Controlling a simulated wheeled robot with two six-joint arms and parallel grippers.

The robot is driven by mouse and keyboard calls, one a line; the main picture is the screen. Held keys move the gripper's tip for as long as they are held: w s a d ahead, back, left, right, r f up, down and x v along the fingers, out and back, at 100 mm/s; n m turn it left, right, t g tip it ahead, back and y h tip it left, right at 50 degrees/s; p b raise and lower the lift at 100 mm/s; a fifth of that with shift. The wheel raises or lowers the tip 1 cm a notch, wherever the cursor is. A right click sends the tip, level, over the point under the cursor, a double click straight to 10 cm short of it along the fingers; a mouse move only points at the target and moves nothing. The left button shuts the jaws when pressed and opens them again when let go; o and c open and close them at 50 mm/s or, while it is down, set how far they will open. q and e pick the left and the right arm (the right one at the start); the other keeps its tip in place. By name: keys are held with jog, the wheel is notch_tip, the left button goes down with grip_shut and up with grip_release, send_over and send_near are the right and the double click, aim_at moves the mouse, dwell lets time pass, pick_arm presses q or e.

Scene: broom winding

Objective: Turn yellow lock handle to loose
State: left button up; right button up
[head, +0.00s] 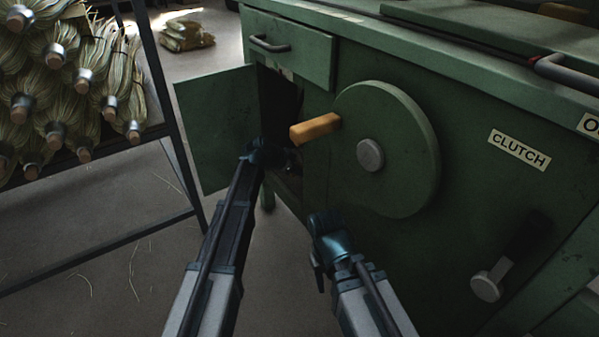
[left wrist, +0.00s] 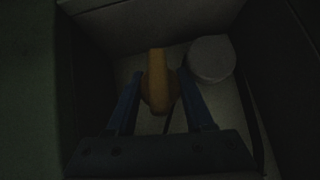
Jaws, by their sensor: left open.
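The yellow lock handle (left wrist: 157,82) shows in the dark left wrist view, inside the cabinet, standing lengthwise between my left fingers. My left gripper (left wrist: 160,74) is open around it, one finger on each side; I cannot tell whether either finger touches it. In the head view my left gripper (head: 268,153) reaches into the cabinet's dark opening (head: 284,100), and the yellow lock handle is hidden there. My right gripper (head: 325,245) is in front of the cabinet, below the big green wheel (head: 400,150); its fingers are hard to make out.
A pale round part (left wrist: 211,58) sits right of the handle inside. The cabinet door (head: 215,130) stands open at left. An orange crank handle (head: 315,128) juts from the wheel near my left arm. A clutch lever (head: 487,287) is at lower right. A broom rack (head: 70,90) stands left.

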pick_arm(q)
jog(key=shift+c, duration=0.3)
grip_shut()
jog(key=shift+s+f+m+t+y+b, duration=0.2)
jog(key=shift+m+t+y+b, duration=0.25)
jog(key=shift+t, duration=0.15)
jog(key=shift+m+t+b, duration=0.25)
jog(key=shift+t+b, duration=0.1)
jog(key=shift+t, duration=0.05)
jog(key=shift+w+m+t+y+b, duration=0.1)
jog(key=shift+m+t+y+b, duration=0.3)
jog(key=shift+t+y+b, duration=0.2)
jog(key=shift+w+r+t, duration=0.1)
jog(key=shift+r+t, duration=0.1)
jog(key=shift+t, duration=0.1)
jog(key=shift+o, duration=0.3)
grip_release()
